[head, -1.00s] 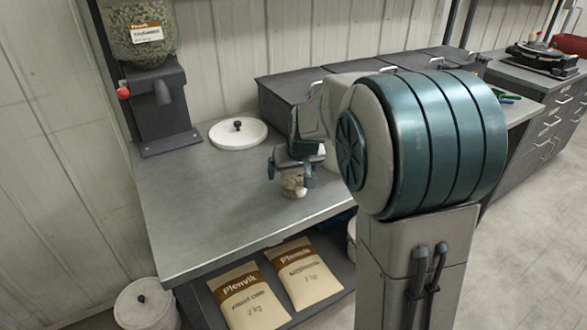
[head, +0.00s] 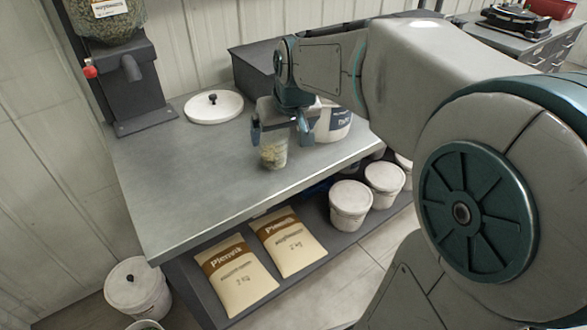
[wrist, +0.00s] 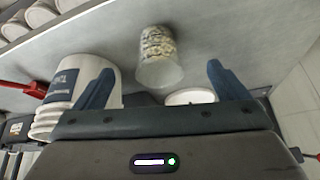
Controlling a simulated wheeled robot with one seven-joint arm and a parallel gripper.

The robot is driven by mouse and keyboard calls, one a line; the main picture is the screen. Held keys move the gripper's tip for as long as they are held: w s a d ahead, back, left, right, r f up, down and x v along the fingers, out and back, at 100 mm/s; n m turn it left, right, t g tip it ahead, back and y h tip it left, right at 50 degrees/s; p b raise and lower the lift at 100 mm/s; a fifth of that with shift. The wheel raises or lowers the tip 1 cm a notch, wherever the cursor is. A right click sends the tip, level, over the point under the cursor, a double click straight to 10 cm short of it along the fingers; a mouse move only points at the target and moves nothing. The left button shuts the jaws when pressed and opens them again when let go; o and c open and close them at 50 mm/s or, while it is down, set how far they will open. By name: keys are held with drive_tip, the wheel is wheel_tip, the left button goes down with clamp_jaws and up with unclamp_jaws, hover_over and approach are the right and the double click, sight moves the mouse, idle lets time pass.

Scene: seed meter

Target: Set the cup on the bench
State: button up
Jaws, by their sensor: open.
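The cup (head: 272,153) is clear and partly filled with pale seeds. It stands upright on the bench (head: 195,190), near the front edge. My gripper (head: 280,134) is open just above and behind the cup, with a finger to either side of its top. In the wrist view the cup (wrist: 158,62) shows beyond and between the spread fingertips (wrist: 157,78), with clear gaps on both sides. Nothing is held.
A white bucket (head: 334,124) stands on the bench behind my gripper. A white lid (head: 213,107) and a seed dispenser (head: 135,85) are at the back left. Bags (head: 237,277) and white tubs (head: 350,204) sit on the lower shelf. The bench's left front is clear.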

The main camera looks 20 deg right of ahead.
drive_tip(key=s+f+g, duration=0.1)
drive_tip(key=s+f, duration=0.3)
drive_tip(key=s, duration=0.5)
drive_tip(key=s+f+g, duration=0.2)
drive_tip(key=s+f, duration=0.2)
drive_tip(key=s, duration=0.6)
drive_tip(key=shift+a+f+m, duration=0.15)
drive_tip(key=shift+a+m, duration=0.1)
drive_tip(key=shift+m, duration=0.15)
